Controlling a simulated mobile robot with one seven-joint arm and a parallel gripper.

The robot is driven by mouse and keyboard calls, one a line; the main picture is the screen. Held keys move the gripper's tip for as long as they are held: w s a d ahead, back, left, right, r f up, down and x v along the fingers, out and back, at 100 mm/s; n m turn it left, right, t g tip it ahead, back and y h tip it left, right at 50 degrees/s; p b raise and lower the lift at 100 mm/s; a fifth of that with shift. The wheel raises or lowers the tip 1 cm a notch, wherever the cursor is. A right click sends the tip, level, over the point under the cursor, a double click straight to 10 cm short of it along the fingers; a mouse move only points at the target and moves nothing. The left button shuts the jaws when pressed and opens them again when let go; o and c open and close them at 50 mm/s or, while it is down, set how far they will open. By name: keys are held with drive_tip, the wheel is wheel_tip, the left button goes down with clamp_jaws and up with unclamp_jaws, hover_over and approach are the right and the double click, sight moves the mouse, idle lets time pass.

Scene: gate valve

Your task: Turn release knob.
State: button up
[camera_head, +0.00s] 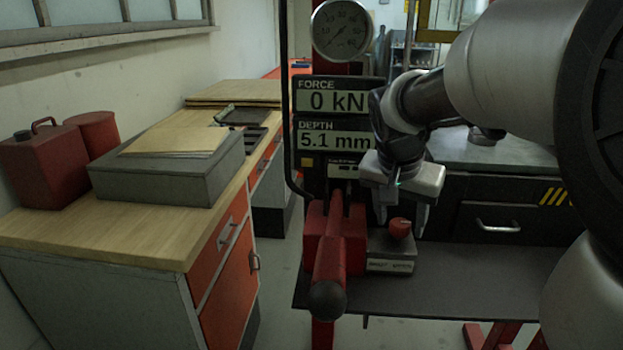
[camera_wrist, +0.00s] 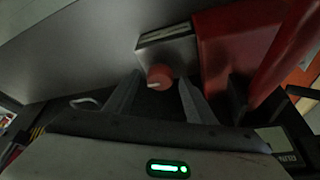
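The release knob (camera_head: 400,228) is a small red knob on a grey block (camera_head: 390,252) beside the red pump body. In the wrist view the red knob (camera_wrist: 159,77) shows a pale pointer mark on its left side and lies ahead of my fingertips, roughly between their lines. My gripper (camera_head: 401,222) points down over the block, its two fingers apart on either side of the knob in the head view. It also shows in the wrist view (camera_wrist: 158,80), open and empty. I cannot tell how much height separates the fingertips from the knob.
A red pump lever with a black ball end (camera_head: 328,299) juts forward left of the knob. The displays (camera_head: 335,120) behind read 0 kN and 5.1 mm, below a round gauge (camera_head: 342,30). A wooden workbench (camera_head: 100,235) with a grey box stands at left.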

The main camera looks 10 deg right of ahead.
drive_tip(key=p+v, duration=0.3)
drive_tip(key=v, duration=1.4)
drive_tip(key=shift+r, duration=0.2)
drive_tip(key=shift+s, duration=0.1)
